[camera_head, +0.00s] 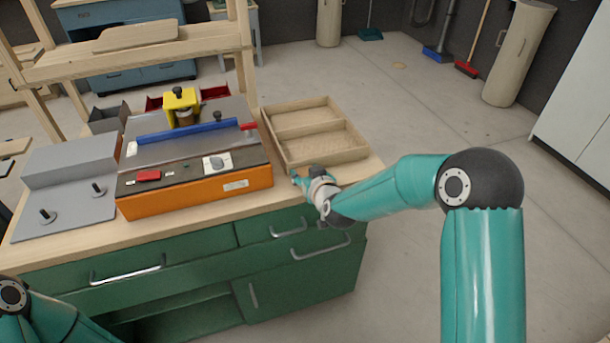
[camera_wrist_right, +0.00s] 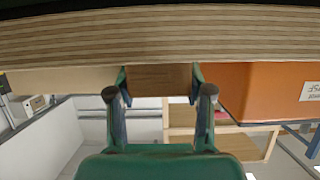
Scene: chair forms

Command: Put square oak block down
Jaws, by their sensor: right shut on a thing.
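My right gripper (camera_head: 301,180) is at the front edge of the workbench, between the orange machine and the wooden tray. In the right wrist view my right gripper (camera_wrist_right: 159,85) is shut on the square oak block (camera_wrist_right: 158,79), a brown wood-grained piece between its two fingers. The block lies close to the layered bench edge (camera_wrist_right: 160,35). I cannot tell whether it touches the bench top. In the head view the block is too small or hidden to make out. My left arm shows at the lower left, its gripper outside the view.
The wooden tray (camera_head: 308,130) has two compartments, both seemingly empty, at the bench's right end. The orange machine (camera_head: 195,192) with a blue fence (camera_head: 185,131) stands left of my right gripper. Green drawers with metal handles (camera_head: 320,248) are below. Open floor lies to the right.

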